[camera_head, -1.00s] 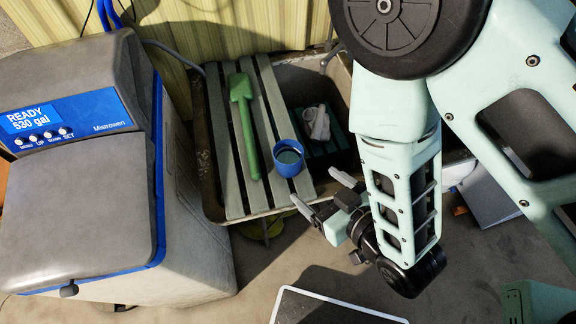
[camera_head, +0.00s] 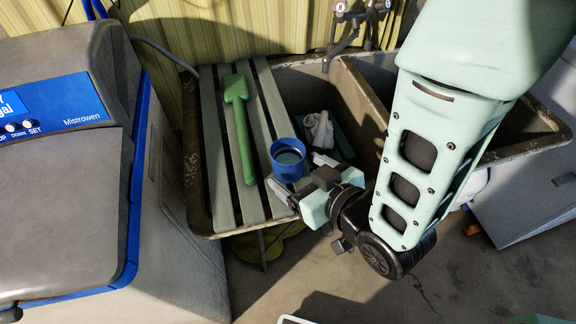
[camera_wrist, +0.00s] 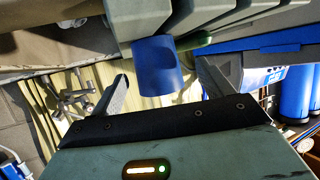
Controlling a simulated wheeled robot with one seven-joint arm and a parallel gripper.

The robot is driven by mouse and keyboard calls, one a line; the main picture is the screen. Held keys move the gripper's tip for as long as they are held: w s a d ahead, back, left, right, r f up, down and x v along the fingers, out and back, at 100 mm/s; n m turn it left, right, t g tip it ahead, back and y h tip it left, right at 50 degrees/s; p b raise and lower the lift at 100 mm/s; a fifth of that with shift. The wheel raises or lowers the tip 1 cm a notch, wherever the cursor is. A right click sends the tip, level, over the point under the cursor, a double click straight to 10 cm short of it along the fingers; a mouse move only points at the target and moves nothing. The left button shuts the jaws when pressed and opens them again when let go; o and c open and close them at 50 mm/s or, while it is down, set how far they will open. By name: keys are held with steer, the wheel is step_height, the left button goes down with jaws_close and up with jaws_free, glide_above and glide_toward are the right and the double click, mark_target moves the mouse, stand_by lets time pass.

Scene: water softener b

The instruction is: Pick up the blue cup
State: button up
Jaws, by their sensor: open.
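The blue cup (camera_head: 286,172) stands upright on the slatted board over the sink, near the board's right edge. Dark contents or a dark inside show at its top. My gripper (camera_head: 294,169) is open, its fingers reaching to either side of the cup in the head view. In the wrist view the cup (camera_wrist: 157,66) shows between the two spread fingers of my gripper (camera_wrist: 163,84). I cannot tell whether either finger touches it.
A green scoop-like tool (camera_head: 241,130) lies on the slatted board (camera_head: 222,190), left of the cup. A crumpled white cloth (camera_head: 319,130) lies in the sink, right of the cup. The grey water softener (camera_head: 60,190) stands at the left. A faucet (camera_head: 357,22) is at the back.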

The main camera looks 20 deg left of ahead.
mark_target(296, 168)
steer(key=p+x, duration=0.1)
steer(key=x, duration=0.4)
steer(key=shift+w+d+f+p, duration=0.1)
steer(key=shift+w+f+p, duration=0.05)
steer(key=shift+w+p, duration=0.15)
steer(key=shift+c, duration=0.3)
steer(key=c, duration=1)
